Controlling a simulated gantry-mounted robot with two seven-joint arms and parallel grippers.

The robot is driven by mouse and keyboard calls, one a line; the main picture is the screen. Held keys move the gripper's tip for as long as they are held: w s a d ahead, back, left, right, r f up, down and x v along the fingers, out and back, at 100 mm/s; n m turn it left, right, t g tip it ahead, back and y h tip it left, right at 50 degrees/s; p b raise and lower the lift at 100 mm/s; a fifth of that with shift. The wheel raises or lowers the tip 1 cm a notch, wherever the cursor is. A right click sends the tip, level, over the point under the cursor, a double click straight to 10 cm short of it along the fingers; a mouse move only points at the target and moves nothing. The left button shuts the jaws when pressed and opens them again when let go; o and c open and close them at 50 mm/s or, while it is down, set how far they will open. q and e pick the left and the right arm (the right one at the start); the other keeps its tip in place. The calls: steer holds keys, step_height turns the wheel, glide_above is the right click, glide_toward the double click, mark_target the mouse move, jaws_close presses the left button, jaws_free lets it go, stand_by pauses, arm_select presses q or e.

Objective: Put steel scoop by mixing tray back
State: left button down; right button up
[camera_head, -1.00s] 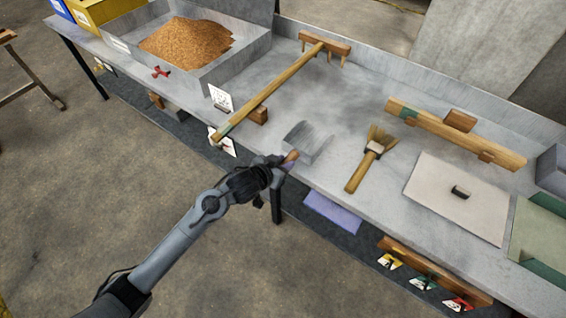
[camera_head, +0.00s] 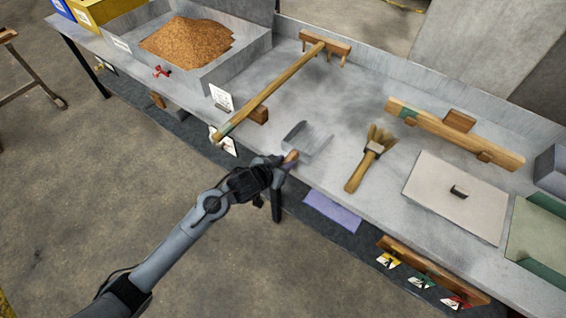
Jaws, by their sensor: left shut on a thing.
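The steel scoop (camera_head: 308,139) is at the front part of the grey bench, to the right of the wooden rake. Its wooden handle points toward the front edge. My left gripper (camera_head: 280,163) is shut on the scoop's handle at the bench's front edge. I cannot tell whether the scoop touches the bench top. The mixing tray (camera_head: 205,80) stands at the back left and holds a heap of brown grain (camera_head: 186,40). My right gripper is out of view.
A wooden rake (camera_head: 270,90) lies beside the tray, left of the scoop. A brush (camera_head: 367,163) lies to the right. Farther right are a wooden bar (camera_head: 450,128) and a flat lid (camera_head: 455,206).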

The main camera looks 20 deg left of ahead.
arm_select(q)
steer(key=shift+f, duration=0.3)
steer(key=c, duration=0.8)
jaws_free()
steer(key=shift+o, duration=0.2)
